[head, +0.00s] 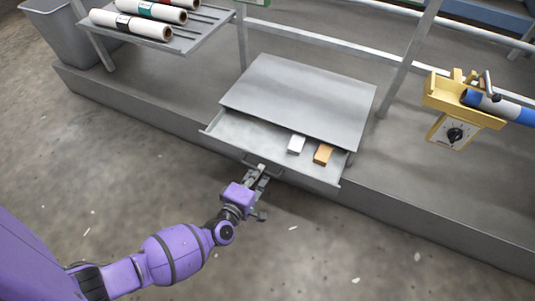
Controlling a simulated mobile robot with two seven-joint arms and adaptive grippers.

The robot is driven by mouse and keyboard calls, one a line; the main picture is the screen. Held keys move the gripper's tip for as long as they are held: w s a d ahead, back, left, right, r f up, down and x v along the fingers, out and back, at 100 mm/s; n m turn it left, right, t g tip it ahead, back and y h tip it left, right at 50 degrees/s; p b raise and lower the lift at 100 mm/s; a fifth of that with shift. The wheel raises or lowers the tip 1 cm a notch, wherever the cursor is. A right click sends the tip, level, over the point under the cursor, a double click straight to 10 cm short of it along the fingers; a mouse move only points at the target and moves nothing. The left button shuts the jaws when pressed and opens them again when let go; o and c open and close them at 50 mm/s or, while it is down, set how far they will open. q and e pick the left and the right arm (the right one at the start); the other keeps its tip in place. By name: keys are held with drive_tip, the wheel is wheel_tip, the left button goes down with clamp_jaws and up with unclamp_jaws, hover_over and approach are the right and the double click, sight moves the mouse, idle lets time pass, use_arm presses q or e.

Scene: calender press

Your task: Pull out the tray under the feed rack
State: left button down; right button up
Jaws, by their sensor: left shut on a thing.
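The grey metal tray (250,137) stands partly pulled out from under a flat grey cover (300,98) on the low plinth. A white block (296,144) and an orange-brown block (323,154) lie inside it, toward the right. My left gripper (258,172) is at the handle (262,165) on the tray's front and is shut on it. The fingertips are small in the picture and partly overlap the handle. The feed rack (185,41) with several white rolls (148,25) stands at the upper left. My right gripper is not in view.
A grey bin (55,38) stands at the upper left. A yellow bracket with a dial (452,132) and a blue-and-white roller (497,105) are at the right. The concrete floor (330,240) before the plinth is clear except for small scraps.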

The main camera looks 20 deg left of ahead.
use_arm(q)
drive_tip(key=f+p+v, duration=0.1)
drive_tip(key=f+v, duration=0.2)
drive_tip(key=v, duration=1.1)
drive_tip(key=shift+s+r, duration=0.2)
drive_tip(key=shift+s, duration=0.35)
drive_tip(key=c, duration=1.8)
unclamp_jaws()
drive_tip(key=shift+f, duration=0.1)
drive_tip(key=v, duration=1.2)
drive_tip(key=shift+s, duration=0.15)
drive_tip(key=shift+d, duration=0.1)
